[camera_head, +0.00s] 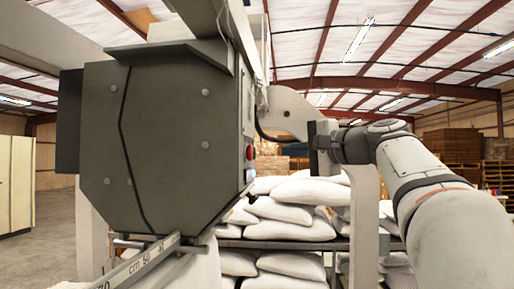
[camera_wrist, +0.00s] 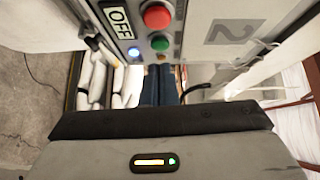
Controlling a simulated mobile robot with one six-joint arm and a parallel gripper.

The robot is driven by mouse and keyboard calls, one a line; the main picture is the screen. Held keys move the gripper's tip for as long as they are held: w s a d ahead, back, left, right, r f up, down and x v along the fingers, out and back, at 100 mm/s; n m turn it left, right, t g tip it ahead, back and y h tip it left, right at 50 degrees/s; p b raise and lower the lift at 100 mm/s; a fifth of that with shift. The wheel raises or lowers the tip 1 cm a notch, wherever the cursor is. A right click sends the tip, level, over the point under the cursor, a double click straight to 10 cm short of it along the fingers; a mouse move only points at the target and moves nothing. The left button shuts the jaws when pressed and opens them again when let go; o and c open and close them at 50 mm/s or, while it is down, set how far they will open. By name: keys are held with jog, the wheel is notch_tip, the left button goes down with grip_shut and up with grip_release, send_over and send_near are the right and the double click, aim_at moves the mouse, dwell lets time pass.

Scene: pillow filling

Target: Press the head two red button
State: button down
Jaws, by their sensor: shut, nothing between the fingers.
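The red button (camera_wrist: 157,15) sits on a grey panel marked with a "2" in the wrist view, with a green button (camera_wrist: 160,43) below it and an OFF label (camera_wrist: 117,22) to its left. In the head view the red button (camera_head: 249,152) shows edge-on at the right side of the dark grey machine box (camera_head: 165,140). My gripper (camera_head: 313,148) is shut and empty, to the right of the button at about its height, with a visible gap between them. Its fingertips are hard to make out in the wrist view.
A blue light (camera_wrist: 133,52) glows beside the green button. White sacks (camera_head: 290,215) are stacked on racks behind the machine. A pale post (camera_head: 364,220) stands below my wrist. A ruler-marked bar (camera_head: 140,262) runs under the box. Pallet stacks (camera_head: 450,145) stand far back.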

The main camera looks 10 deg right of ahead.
aim_at(250, 153)
jog(key=w+a+p, duration=0.1)
jog(key=w+a, duration=0.2)
jog(key=a, duration=0.2)
jog(key=shift+a+f, duration=0.15)
jog(key=shift+a, duration=0.1)
jog(key=shift+w+d, duration=0.1)
jog(key=shift+d, duration=0.05)
